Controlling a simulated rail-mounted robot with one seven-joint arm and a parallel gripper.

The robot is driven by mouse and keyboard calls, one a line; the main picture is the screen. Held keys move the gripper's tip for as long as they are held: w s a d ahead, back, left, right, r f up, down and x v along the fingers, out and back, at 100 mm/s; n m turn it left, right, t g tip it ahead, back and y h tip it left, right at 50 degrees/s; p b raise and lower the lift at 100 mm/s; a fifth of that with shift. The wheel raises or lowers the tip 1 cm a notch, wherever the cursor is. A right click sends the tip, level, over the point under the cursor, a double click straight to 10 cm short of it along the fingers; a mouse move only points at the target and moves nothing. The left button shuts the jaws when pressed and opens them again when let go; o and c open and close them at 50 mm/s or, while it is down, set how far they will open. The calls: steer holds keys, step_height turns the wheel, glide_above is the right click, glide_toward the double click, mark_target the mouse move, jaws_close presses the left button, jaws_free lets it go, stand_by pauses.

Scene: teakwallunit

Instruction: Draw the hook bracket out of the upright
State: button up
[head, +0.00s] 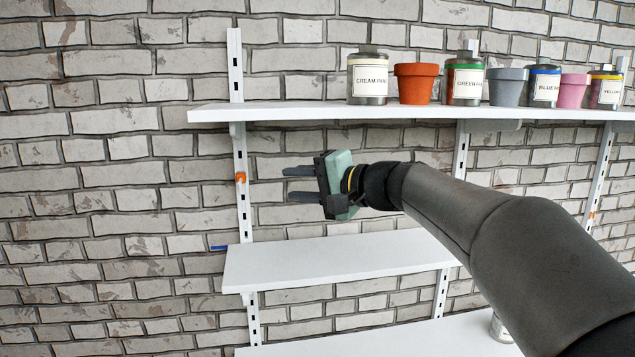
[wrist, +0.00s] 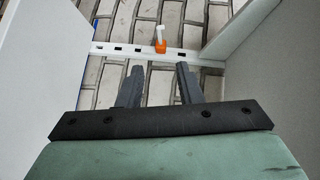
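An orange hook bracket (head: 240,177) sits on the left white slotted upright (head: 241,205), between the top shelf and the middle shelf. In the wrist view the bracket (wrist: 160,44) shows an orange body with a pale peg, on the upright (wrist: 188,55) that runs across the picture. My gripper (head: 287,184) is to the right of the bracket in the head view, at about its height, apart from it. In the wrist view my gripper (wrist: 160,67) has its two dark fingers spread and empty, with the bracket beyond and between the tips.
The top shelf (head: 300,111) carries paint cans and pots, including a cream paint can (head: 367,79). The middle shelf (head: 330,260) is bare and lies below my gripper. A small blue piece (head: 219,247) sticks out left of the upright. Another orange piece (head: 591,216) is on the right upright.

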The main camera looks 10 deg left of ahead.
steer(key=p+x, duration=0.3)
steer(key=x, duration=1)
steer(key=shift+f, duration=0.1)
jaws_close()
